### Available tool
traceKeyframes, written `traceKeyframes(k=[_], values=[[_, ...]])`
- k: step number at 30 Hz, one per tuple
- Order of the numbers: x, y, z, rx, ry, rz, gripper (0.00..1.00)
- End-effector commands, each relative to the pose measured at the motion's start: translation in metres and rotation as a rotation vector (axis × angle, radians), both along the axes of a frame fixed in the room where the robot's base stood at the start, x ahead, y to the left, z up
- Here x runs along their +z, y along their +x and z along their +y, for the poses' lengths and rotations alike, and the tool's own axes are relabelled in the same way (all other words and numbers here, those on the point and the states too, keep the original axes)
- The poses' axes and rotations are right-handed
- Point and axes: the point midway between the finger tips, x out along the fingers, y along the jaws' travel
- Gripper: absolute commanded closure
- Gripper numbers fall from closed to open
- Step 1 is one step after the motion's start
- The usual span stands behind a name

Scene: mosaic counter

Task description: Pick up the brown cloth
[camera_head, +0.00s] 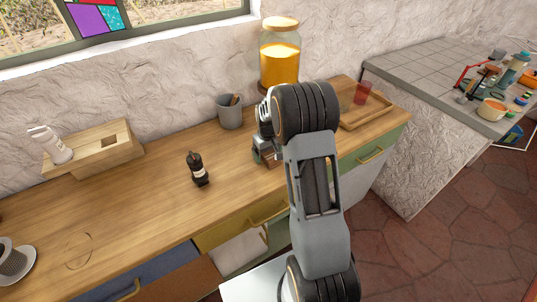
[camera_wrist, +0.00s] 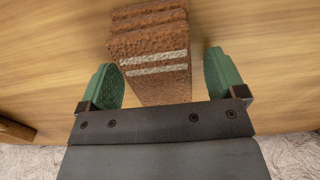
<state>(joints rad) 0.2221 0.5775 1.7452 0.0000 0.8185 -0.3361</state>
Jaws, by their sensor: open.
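The brown cloth (camera_wrist: 152,50) is a folded, rough-textured stack with two white stripes, on the wooden counter in the wrist view. My gripper (camera_wrist: 165,76) is open, with one green finger on each side of the cloth. Gaps show between the fingers and the cloth, and its near end reaches the dark gripper body's edge in the picture. In the head view a small part of the cloth (camera_head: 271,158) shows beside my gripper (camera_head: 262,150); my arm hides the rest.
A grey cup (camera_head: 230,111) and a large orange-filled jar (camera_head: 279,57) stand behind my gripper. A dark grinder (camera_head: 197,169) stands to the left. A wooden tray (camera_head: 375,112) with a reddish glass (camera_head: 362,92) lies right. The counter left of the grinder has free room.

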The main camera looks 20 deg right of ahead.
Motion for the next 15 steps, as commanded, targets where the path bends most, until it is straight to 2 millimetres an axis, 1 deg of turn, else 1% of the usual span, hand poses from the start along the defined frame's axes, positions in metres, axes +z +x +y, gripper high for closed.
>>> traceKeyframes(k=[4,15], values=[[0.0000,0.0000,0.0001,0.000,0.000,0.000,0.12],[0.0003,0.0001,0.0001,0.000,0.000,0.000,0.47]])
